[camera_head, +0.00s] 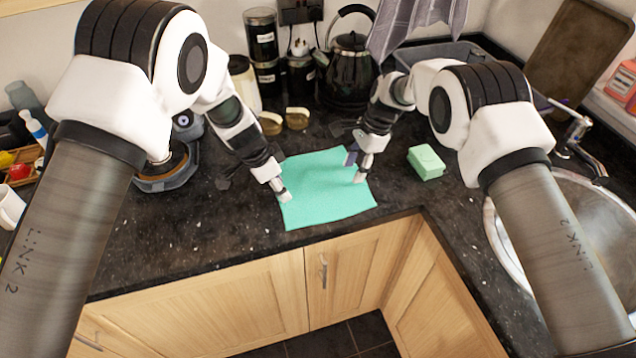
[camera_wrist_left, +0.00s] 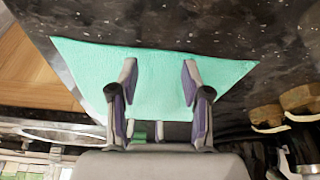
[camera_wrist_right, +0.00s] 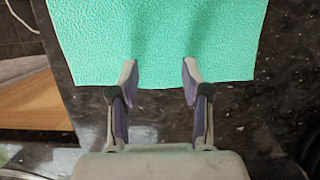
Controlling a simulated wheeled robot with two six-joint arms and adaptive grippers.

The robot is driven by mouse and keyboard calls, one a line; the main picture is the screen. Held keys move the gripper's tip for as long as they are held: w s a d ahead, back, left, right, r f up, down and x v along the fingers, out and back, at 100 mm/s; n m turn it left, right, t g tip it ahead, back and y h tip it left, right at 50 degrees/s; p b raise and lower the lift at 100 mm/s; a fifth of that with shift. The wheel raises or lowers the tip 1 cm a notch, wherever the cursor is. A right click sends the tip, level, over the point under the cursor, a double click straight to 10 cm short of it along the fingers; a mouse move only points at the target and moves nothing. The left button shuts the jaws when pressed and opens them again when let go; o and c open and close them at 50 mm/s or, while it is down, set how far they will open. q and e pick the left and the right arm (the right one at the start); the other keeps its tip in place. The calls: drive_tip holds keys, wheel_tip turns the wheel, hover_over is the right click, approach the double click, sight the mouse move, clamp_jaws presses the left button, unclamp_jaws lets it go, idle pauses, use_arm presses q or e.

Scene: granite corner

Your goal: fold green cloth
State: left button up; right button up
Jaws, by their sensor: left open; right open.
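The green cloth (camera_head: 322,192) lies flat and spread on the dark granite counter, its front edge close to the counter's front edge. My left gripper (camera_head: 281,194) is open at the cloth's left side. In the left wrist view the cloth (camera_wrist_left: 155,75) spreads between and beyond the open fingers (camera_wrist_left: 158,82). My right gripper (camera_head: 357,168) is open over the cloth's right part. In the right wrist view the cloth (camera_wrist_right: 155,35) lies ahead, with its near edge by the open fingertips (camera_wrist_right: 158,75). I cannot tell whether the fingers touch it.
A green sponge (camera_head: 426,162) lies right of the cloth. A sink (camera_head: 575,225) is at the right. A black kettle (camera_head: 349,72), dark canisters (camera_head: 262,45) and two small brown-topped items (camera_head: 297,118) stand behind. The counter (camera_head: 190,235) is clear at front left.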

use_arm(q)
drive_tip(key=shift+f+b, duration=0.45)
use_arm(e)
drive_tip(key=shift+f, duration=0.45)
use_arm(q)
drive_tip(key=shift+r, duration=0.15)
drive_tip(key=c, duration=0.3)
use_arm(e)
drive_tip(key=shift+r, duration=0.15)
drive_tip(key=c, duration=0.3)
use_arm(q)
drive_tip(key=c, duration=0.5)
use_arm(e)
drive_tip(key=c, duration=0.5)
use_arm(q)
clamp_jaws()
use_arm(e)
clamp_jaws()
use_arm(q)
drive_tip(key=shift+s, duration=0.15)
use_arm(e)
drive_tip(key=shift+s, duration=0.15)
use_arm(q)
drive_tip(key=shift+p, duration=0.3)
